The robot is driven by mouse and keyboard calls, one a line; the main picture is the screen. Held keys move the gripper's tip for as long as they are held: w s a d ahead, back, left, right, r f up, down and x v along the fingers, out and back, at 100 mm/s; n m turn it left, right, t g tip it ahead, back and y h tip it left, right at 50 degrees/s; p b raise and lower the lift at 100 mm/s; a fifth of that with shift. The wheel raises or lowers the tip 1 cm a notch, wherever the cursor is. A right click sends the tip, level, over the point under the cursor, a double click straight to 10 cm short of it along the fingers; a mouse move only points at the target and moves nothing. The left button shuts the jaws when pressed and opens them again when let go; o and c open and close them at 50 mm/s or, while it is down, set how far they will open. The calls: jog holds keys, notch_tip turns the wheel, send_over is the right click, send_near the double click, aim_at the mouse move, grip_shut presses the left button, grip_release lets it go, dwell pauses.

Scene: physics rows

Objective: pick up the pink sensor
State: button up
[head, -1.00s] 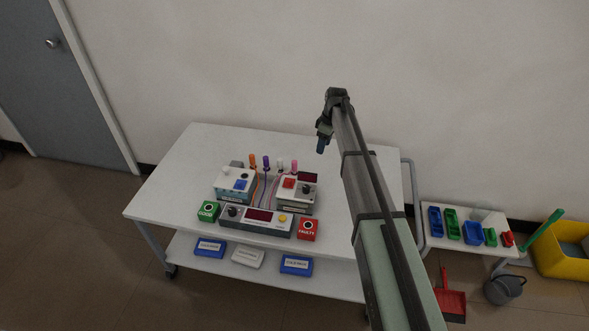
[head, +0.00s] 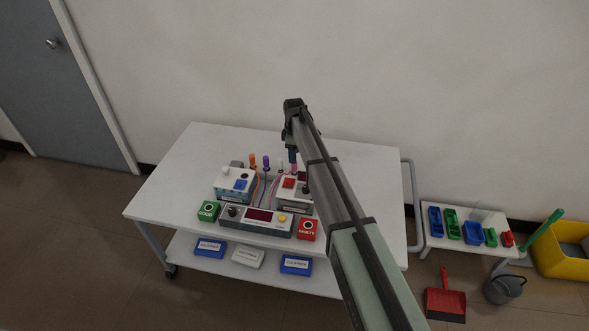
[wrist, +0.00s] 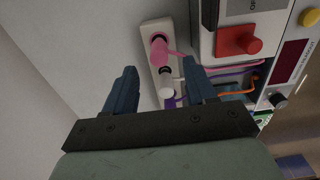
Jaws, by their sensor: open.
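The pink sensor (wrist: 160,48) stands in a white holder strip (wrist: 152,26) in the wrist view, with a pink cable running off to the right. In the head view the pink sensor (head: 294,168) shows just below my fingertips, partly hidden. My gripper (wrist: 161,72) is open and empty; its two blue fingers lie either side of the holder in the picture, with the pink sensor a little beyond their tips. In the head view my gripper (head: 292,154) is over the right end of the sensor row.
A box with a red button (wrist: 238,40) stands close to my right finger. The table (head: 200,150) is clear behind the row.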

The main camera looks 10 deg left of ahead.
aim_at(294, 170)
jog(key=shift+f, duration=3.55)
jog(key=shift+c, duration=0.5)
grip_shut()
